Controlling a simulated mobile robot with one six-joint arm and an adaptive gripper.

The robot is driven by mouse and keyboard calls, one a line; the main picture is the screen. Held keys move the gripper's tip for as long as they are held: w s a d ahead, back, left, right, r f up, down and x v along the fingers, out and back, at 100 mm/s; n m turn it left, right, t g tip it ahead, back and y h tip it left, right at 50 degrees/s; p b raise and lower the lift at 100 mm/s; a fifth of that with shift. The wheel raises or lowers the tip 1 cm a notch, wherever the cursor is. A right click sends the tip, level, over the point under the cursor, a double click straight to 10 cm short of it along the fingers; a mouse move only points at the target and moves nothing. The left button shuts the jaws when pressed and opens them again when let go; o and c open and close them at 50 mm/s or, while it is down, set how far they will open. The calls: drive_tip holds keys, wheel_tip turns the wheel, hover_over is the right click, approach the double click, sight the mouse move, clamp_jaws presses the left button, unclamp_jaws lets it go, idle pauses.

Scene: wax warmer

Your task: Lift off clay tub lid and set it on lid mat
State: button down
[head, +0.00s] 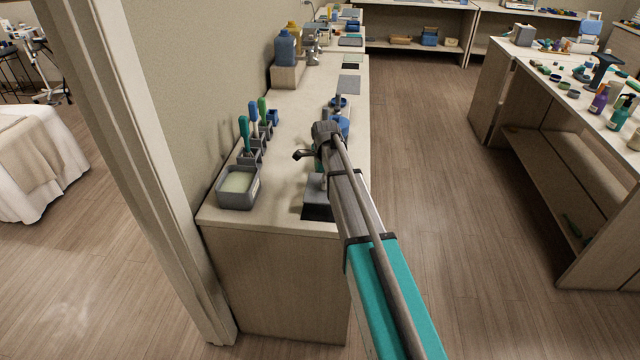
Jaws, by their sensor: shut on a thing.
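The clay tub (238,187) is a grey square tub at the near left of the counter. Its top is open and pale contents show. My gripper (318,178) is to the right of the tub, largely hidden behind my own arm. It is shut on what looks like the clay tub lid. A dark flat square piece (317,211) shows below it near the counter's front edge. I cannot tell whether this is the lid, the lid mat or both together, nor whether they touch.
Brush-like tools with green and blue handles (254,118) stand in grey holders behind the tub. A blue container (341,126) is beyond my wrist. Counter between tub and arm is clear.

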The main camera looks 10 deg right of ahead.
sight(325, 192)
drive_tip(key=shift+s, duration=0.1)
idle(0.3)
drive_tip(key=shift+s+f+b, duration=0.1)
drive_tip(key=shift+f+b, duration=2.3)
drive_tip(key=shift+f+b, duration=0.6)
idle(0.7)
drive_tip(key=shift+c, duration=0.8)
unclamp_jaws()
drive_tip(key=shift+r, duration=0.25)
drive_tip(key=shift+r+p, duration=3.5)
drive_tip(key=shift+p, duration=0.2)
